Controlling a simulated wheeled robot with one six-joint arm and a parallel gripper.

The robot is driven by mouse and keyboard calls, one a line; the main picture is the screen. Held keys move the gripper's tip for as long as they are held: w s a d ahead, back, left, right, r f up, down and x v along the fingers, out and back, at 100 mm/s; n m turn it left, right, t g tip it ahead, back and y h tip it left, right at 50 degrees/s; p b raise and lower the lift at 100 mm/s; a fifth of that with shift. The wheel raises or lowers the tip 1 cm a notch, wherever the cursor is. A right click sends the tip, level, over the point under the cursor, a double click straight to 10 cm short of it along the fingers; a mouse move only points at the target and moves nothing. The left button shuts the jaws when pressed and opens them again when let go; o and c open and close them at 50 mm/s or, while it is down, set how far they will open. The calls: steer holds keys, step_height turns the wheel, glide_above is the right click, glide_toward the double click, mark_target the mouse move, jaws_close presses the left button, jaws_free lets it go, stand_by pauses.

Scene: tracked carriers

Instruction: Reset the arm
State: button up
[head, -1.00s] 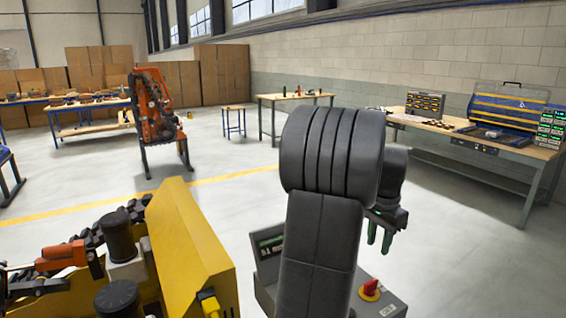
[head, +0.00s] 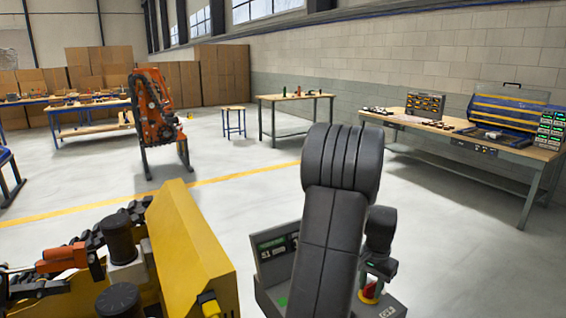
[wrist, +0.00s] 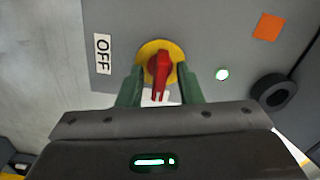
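My gripper (wrist: 159,88) shows at the bottom of the wrist view with its two green fingers apart, one on each side of a red rotary knob (wrist: 159,70). A gap shows between each finger and the knob. The knob sits on a yellow disc on a grey panel, its handle pointing down in the picture. A white OFF label (wrist: 102,54) is left of it. In the head view, my dark arm stands in front of the grey control box (head: 272,247), and the red knob (head: 369,294) is partly hidden beneath my wrist.
In the head view, a yellow machine (head: 200,245) stands close left of the box. An orange arm (head: 157,108) and workbenches (head: 460,145) stand farther off.

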steer(key=n+p, duration=0.1)
steer(key=n, duration=0.5)
steer(key=shift+n, duration=0.4)
stand_by(0.3)
